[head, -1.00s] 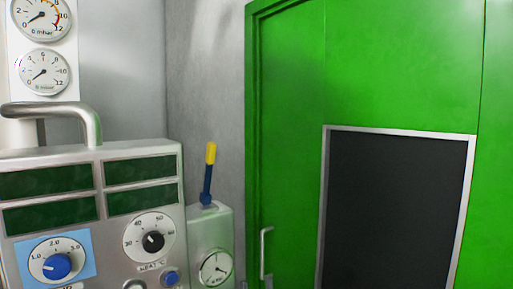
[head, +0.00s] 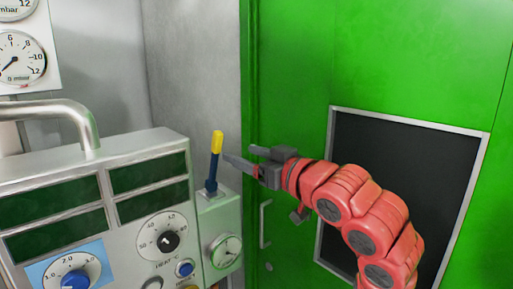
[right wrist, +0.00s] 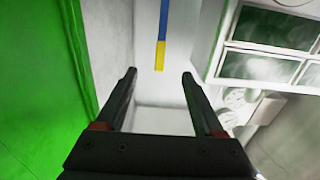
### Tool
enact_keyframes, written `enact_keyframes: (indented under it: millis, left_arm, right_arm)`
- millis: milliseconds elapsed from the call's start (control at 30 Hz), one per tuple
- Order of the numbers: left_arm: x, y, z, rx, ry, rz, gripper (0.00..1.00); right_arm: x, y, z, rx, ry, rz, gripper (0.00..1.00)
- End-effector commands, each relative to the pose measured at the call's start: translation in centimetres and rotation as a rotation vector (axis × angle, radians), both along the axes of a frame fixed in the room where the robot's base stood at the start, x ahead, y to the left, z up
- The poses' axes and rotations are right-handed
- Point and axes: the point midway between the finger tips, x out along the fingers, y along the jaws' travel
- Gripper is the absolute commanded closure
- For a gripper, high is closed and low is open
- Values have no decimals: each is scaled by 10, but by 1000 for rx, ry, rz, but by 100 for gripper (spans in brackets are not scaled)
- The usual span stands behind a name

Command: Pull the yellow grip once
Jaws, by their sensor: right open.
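The yellow grip (head: 217,141) tops a dark blue lever (head: 212,172) that stands nearly upright on a small grey box (head: 220,222) with a dial. My right gripper (head: 240,160) has come in from the right and is just right of the lever in the head view, not closed on it. In the right wrist view the yellow grip (right wrist: 160,56) lies ahead of the open fingers (right wrist: 158,76), roughly centred between them, with the blue lever beyond it. Nothing is held. My left gripper is not in view.
A control panel (head: 150,206) with dark displays and knobs stands left of the lever box. A bent metal pipe (head: 75,108) rises behind the panel. A green door (head: 290,70) with a dark window (head: 400,165) and a handle (head: 264,224) is on the right.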

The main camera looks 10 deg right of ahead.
Motion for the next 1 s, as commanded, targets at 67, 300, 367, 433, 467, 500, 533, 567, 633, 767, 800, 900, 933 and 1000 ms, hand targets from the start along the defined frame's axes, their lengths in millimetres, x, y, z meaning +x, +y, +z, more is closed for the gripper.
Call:
enact_keyframes:
  millis: [67, 300, 367, 433, 467, 500, 533, 567, 633, 767, 800, 900, 933, 1000]
  left_arm:
    - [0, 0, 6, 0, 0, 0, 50]
    - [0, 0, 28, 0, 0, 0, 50]
    - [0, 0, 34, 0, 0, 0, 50]
    - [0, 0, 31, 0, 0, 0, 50]
    - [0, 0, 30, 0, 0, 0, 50]
    - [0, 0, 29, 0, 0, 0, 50]
    - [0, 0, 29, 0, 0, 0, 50]
    - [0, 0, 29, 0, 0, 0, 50]
    - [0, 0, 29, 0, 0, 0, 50]
    - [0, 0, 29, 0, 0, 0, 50]
    - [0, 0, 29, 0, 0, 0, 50]
    - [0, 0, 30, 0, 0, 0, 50]
    - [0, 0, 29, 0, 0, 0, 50]
    - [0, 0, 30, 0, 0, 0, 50]
  right_arm:
    - [5, 6, 2, 3, 3, 5, 30]
    - [34, 27, 6, 6, 1, 6, 30]
    - [43, 33, 5, 6, 4, 6, 30]
    - [51, 39, 0, 6, 0, 4, 30]
    - [54, 42, 1, 7, -2, 5, 30]
    - [59, 45, 1, 8, -3, 5, 30]
    - [62, 47, 0, 8, -2, 5, 30]
    - [66, 50, 0, 7, -1, 5, 30]
    - [72, 53, 1, 7, -3, 4, 30]
    - [79, 58, 0, 5, -4, 2, 30]
    - [81, 59, 0, 5, -4, 2, 30]
    - [83, 60, 0, 5, -3, 1, 30]
    - [83, 60, 0, 5, -3, 1, 30]
    - [83, 60, 0, 5, -3, 1, 30]
